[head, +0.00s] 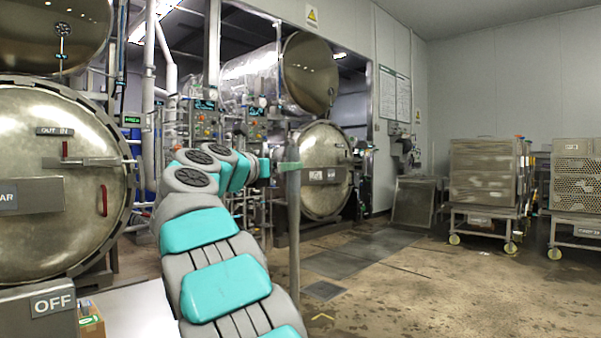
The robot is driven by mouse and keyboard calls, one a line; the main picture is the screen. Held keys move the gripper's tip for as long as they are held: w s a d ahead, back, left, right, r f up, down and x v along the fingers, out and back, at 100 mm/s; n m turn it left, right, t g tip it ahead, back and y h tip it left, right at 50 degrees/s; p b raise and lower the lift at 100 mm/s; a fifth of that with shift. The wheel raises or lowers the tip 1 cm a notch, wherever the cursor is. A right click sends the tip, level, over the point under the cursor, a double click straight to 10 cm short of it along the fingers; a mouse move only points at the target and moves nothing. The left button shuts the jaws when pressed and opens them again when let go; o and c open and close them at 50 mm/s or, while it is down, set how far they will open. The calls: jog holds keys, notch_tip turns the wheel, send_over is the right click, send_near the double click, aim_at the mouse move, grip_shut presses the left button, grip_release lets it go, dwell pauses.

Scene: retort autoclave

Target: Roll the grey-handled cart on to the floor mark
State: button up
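My teal and grey arm reaches forward in the head view. Its end, my gripper (284,166), is small and seen from behind beside the top of an upright grey-brown post (294,235). I cannot tell whether it is open, shut or touching the post, nor what the post belongs to. One boxy metal cart (485,175) on casters stands at the right. A second cart (577,180) with perforated sides is cut off by the right edge. No grey handle can be made out on either. A small yellow chevron (322,317) shows low in the middle; I cannot tell whether it is the floor mark.
A large retort vessel (55,180) fills the left, with a panel marked OFF (45,305) below. A tilted metal panel (413,202) stands by the wall. The stained floor (430,285) at centre right is clear.

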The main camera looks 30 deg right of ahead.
jog(key=p+x, duration=0.1)
jog(key=x, duration=0.7)
jog(key=shift+f, duration=0.25)
jog(key=shift+a, duration=0.1)
jog(key=shift+p, duration=0.3)
grip_shut()
dwell(0.8)
